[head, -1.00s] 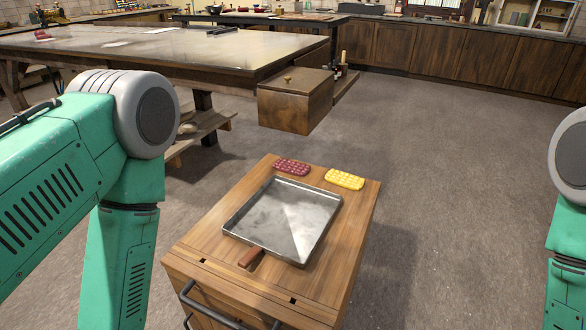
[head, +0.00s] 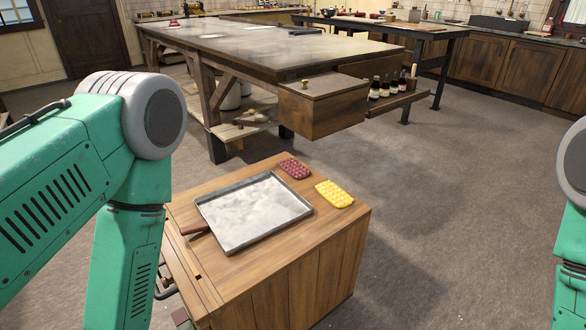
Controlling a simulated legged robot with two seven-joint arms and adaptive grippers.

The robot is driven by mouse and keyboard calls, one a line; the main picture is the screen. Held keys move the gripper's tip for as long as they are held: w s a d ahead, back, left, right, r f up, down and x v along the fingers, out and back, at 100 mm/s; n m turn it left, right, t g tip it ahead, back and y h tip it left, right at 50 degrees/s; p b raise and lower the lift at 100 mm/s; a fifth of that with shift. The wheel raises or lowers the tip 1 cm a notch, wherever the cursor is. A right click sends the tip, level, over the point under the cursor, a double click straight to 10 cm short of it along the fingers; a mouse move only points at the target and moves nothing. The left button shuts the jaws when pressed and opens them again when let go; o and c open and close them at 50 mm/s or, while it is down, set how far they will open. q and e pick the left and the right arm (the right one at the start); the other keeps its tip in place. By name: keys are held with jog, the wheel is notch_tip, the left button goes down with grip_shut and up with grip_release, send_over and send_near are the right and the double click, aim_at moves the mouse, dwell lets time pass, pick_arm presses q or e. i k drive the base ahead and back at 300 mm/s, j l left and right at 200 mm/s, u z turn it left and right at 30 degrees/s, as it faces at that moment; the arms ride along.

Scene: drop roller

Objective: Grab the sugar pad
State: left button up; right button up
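No item in view is plainly labelled as the sugar pad. A metal tray (head: 250,212) with a pale, powdery-looking surface and a brown handle (head: 195,229) lies on a wooden cabinet (head: 300,245). A dark red bumpy pad (head: 294,169) and a yellow bumpy pad (head: 334,194) lie on the same top, beyond and to the right of the tray. My green arms show at the left and right edges. Neither gripper is in view.
A large worktable (head: 250,47) stands behind the cabinet, with a wooden box (head: 322,107) at its near corner and several bottles (head: 387,86) on a shelf beside it. Open floor (head: 450,200) lies to the right.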

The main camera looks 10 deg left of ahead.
aim_at(291, 167)
jog(key=i+l+u, duration=0.3)
jog(key=l, duration=0.35)
jog(key=i+l+u, duration=0.1)
jog(key=l, duration=0.25)
jog(key=i+l+u, duration=0.15)
jog(key=l, duration=0.25)
jog(key=i+l+u, duration=0.3)
jog(key=l, duration=0.5)
